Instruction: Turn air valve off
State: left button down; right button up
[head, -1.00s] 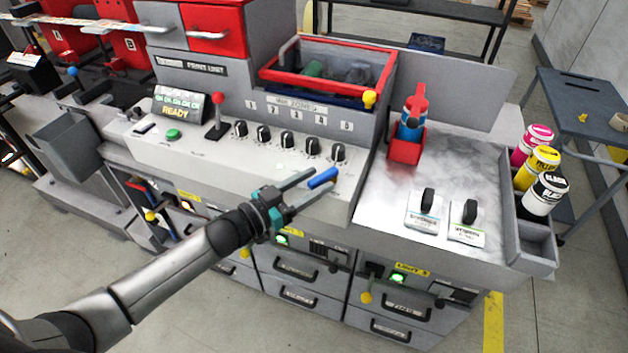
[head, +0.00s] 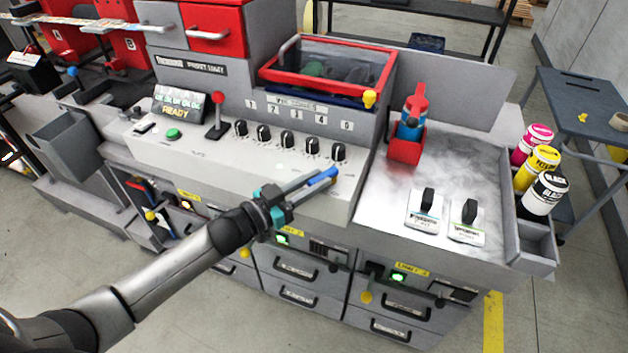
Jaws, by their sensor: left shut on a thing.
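The air valve's blue lever (head: 322,175) is at the front right of the sloped control panel, below the row of black knobs. My left gripper (head: 306,184) reaches in from the lower left. Its two fingers are closed around the lever, one on each side, and the lever's far end shows past the fingertips. The lever's base is hidden by the fingers. My right gripper is not in view.
Several black knobs (head: 287,140) stand just behind the gripper on the panel (head: 200,160). A red-knobbed joystick (head: 218,115) and green button (head: 173,134) are to the left. A steel worktop (head: 390,215) with two black-handled blocks lies to the right.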

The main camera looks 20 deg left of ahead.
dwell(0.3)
pick_arm(q)
jog(key=shift+w+a+f+m+g+h+b, duration=0.15)
jog(key=shift+a+m+g+h+b, duration=0.1)
jog(key=shift+m+g+h+b, duration=0.3)
jog(key=shift+w+a+m+g+h+b, duration=0.2)
jog(key=shift+m+g+h+b, duration=0.15)
jog(key=shift+m+h+b, duration=0.25)
jog(key=g+h+b, duration=0.1)
jog(key=m+g+h+b, duration=0.1)
jog(key=b, duration=0.1)
jog(key=m+g+h+b, duration=0.1)
jog(key=shift+w+a+m, duration=0.25)
jog(key=shift+w+a, duration=0.1)
jog(key=shift+w, duration=0.05)
jog(key=shift+w+a+m+g+h+b, duration=0.15)
jog(key=shift+m+g+h+b, duration=0.4)
jog(key=shift+g+b, duration=0.55)
jog(key=c, duration=0.7)
grip_release()
jog(key=b+v, duration=0.2)
jog(key=v, duration=1.3)
